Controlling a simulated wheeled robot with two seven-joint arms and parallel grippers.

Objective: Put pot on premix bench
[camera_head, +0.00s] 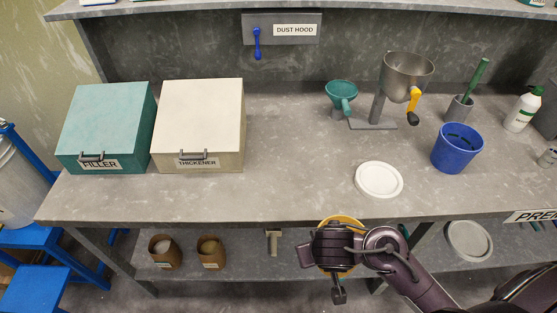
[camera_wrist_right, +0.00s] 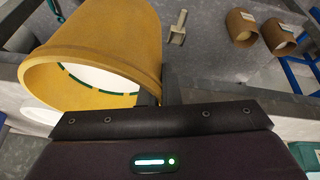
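The yellow pot (camera_head: 345,218) is in front of the premix bench (camera_head: 285,150), mostly hidden under my right gripper (camera_head: 335,250) in the head view. In the right wrist view the pot (camera_wrist_right: 115,35) is large and close, its open mouth towards the lower left, with a pale inside and green marks around it. My right gripper (camera_wrist_right: 155,95) appears shut on the pot's wall near the rim; its fingertips are largely hidden. The bench has a partly cut-off "PREM" sign (camera_head: 533,215) on its front edge. My left gripper is not in view.
A white lid (camera_head: 379,179) lies near the bench's front edge. A blue bucket (camera_head: 457,148), a metal hopper (camera_head: 407,75) and a green funnel (camera_head: 342,93) stand beyond it. Filler (camera_head: 105,125) and thickener (camera_head: 198,125) boxes stand left. The middle of the benchtop is clear.

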